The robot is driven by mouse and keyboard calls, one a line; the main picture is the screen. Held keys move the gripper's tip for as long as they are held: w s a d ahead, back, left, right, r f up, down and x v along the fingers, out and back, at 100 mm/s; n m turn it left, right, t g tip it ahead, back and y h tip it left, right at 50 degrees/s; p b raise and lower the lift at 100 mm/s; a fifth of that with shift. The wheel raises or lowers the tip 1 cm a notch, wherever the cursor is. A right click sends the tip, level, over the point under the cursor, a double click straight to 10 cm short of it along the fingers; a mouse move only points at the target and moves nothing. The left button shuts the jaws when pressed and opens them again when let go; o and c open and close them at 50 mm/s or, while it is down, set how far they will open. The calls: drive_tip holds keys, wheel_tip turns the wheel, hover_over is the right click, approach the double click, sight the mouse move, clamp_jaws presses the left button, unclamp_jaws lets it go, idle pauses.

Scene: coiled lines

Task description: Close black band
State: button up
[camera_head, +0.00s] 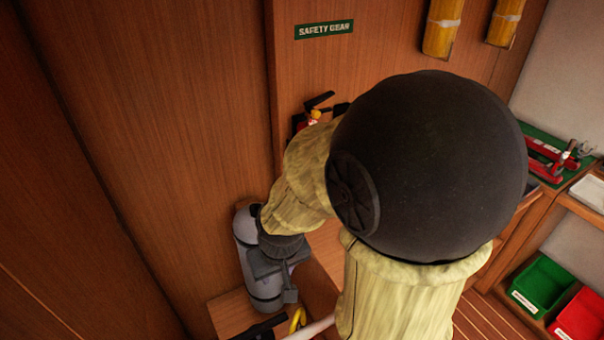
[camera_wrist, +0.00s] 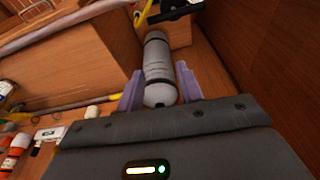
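A grey cylinder (camera_head: 246,232) stands upright on a wooden ledge at the lower left of the head view, partly behind my gripper (camera_head: 274,268). The wrist view shows the cylinder (camera_wrist: 158,58) ahead, between the two parted purple-grey fingers of my gripper (camera_wrist: 158,80). The fingers are open, with gaps on both sides of the cylinder. A black piece (camera_wrist: 175,10) lies beyond the cylinder at the top of the wrist view, and a black piece (camera_head: 260,329) shows at the bottom edge of the head view. I cannot tell whether either is the black band.
My arm covers the middle of the head view. A yellow hook-like piece (camera_head: 298,319) and a pale bar (camera_head: 318,327) are close to the cylinder. A wooden wall (camera_head: 170,120) rises on the left. Green (camera_head: 542,284) and red (camera_head: 582,316) bins are at right.

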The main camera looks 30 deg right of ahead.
drive_tip(key=w+a+f+n+t+h, duration=0.1)
drive_tip(key=w+f+t, duration=0.15)
drive_tip(key=w, duration=0.45)
drive_tip(key=w+a+f+n+t+h, duration=0.1)
drive_tip(key=w+n+t, duration=0.15)
drive_tip(key=w, duration=0.55)
drive_tip(key=w+d+r+n+t+h, duration=0.1)
drive_tip(key=d+r+n+t+h, duration=0.1)
drive_tip(key=h, duration=1)
drive_tip(key=d+n+t, duration=0.1)
drive_tip(key=d+n, duration=0.1)
drive_tip(key=d, duration=0.1)
drive_tip(key=shift+d+r+p, duration=0.2)
drive_tip(key=shift+r+p, duration=0.05)
drive_tip(key=shift+p, duration=0.05)
